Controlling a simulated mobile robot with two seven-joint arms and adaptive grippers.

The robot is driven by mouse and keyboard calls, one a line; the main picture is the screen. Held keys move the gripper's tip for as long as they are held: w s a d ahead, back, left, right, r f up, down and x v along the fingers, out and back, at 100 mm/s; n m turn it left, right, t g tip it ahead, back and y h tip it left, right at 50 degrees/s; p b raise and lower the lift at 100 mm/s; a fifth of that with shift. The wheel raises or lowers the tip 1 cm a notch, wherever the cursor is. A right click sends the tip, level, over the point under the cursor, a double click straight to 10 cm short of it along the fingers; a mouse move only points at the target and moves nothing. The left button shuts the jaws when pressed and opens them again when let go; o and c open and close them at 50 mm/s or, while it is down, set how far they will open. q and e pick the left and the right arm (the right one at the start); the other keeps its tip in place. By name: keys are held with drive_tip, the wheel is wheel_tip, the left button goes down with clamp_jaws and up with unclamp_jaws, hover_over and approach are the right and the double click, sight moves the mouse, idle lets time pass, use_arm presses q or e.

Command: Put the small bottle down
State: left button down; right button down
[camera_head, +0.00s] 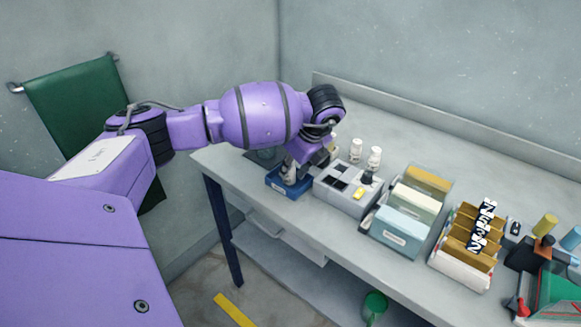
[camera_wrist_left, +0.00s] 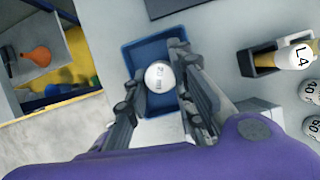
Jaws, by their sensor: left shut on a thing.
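My left gripper (camera_head: 295,168) reaches down over the blue tray (camera_head: 287,190) at the left end of the bench. In the left wrist view its two fingers (camera_wrist_left: 158,85) are shut on the small bottle (camera_wrist_left: 159,76), whose round white top with small dark print faces the camera. The bottle is over the inside of the blue tray (camera_wrist_left: 128,50). I cannot tell whether its base touches the tray floor; its lower part is hidden. My right gripper does not show.
A grey slotted rack (camera_head: 345,190) stands just right of the tray. Two white bottles (camera_head: 356,150) (camera_head: 374,157) stand behind it. Boxes of cards (camera_head: 397,238) are farther right. The bench's left edge is close to the tray. The bench behind the boxes is clear.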

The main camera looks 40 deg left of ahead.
use_arm(q)
drive_tip(key=shift+f, duration=0.2)
drive_tip(key=c, duration=1.5)
unclamp_jaws()
drive_tip(key=shift+r, duration=0.2)
drive_tip(key=v, duration=1.2)
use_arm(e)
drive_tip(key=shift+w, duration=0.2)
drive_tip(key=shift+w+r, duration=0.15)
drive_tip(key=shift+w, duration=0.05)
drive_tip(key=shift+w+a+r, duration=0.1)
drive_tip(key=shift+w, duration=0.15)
